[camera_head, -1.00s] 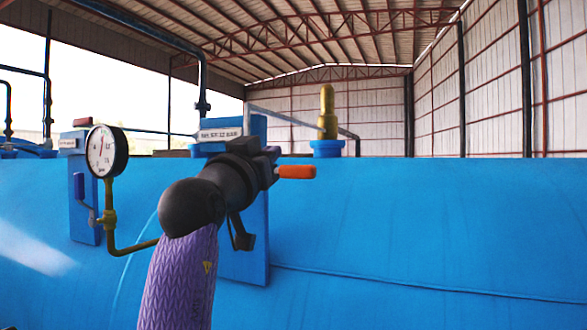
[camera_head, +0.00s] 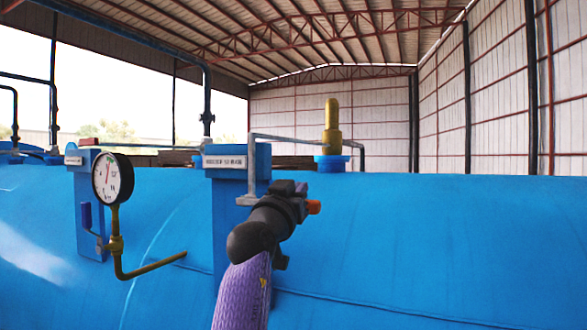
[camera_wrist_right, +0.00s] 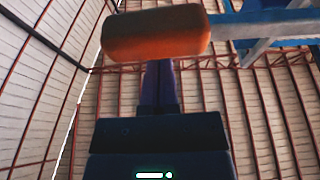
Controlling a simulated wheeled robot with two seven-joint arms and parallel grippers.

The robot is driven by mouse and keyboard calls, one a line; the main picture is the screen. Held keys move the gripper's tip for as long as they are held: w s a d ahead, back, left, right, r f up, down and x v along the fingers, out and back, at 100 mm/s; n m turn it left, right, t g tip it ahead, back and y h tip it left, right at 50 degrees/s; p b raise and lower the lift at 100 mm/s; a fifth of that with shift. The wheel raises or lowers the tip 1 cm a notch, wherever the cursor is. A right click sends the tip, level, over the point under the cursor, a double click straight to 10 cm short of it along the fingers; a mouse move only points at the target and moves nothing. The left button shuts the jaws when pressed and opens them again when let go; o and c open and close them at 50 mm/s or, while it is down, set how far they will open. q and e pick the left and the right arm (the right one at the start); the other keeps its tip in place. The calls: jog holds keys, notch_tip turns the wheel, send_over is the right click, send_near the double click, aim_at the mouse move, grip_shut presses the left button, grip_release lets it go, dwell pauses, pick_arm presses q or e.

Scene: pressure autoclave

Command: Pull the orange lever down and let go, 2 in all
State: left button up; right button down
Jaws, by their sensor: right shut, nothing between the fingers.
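The orange lever (camera_head: 314,207) shows in the head view as a short orange end just right of my right gripper (camera_head: 290,188). The rest of it is hidden behind the gripper. In the right wrist view its orange grip (camera_wrist_right: 155,34) lies across the top of the picture, on a blue bar that runs off to the right. My right gripper (camera_wrist_right: 158,86) is shut and empty there. Its fingers point at the grip and their ends pass behind or just under it; I cannot tell whether they touch. My left gripper is not in view.
The big blue autoclave body (camera_head: 450,240) fills the lower picture. A pressure gauge (camera_head: 112,178) on a brass pipe stands at left, a labelled blue post (camera_head: 225,178) beside my gripper. A brass valve (camera_head: 332,130) and a grey pipe (camera_head: 300,138) are behind. Space at right is open.

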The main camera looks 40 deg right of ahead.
jog(key=shift+f, duration=0.55)
notch_tip(320, 180, down, 10)
jog(key=w+m+g+h+b, duration=0.1)
jog(key=m+g+b, duration=0.2)
jog(key=m+b, duration=0.5)
jog(key=a+b, duration=0.1)
jog(key=b, duration=0.2)
jog(key=shift+w+b, duration=0.25)
jog(key=shift+b, duration=0.1)
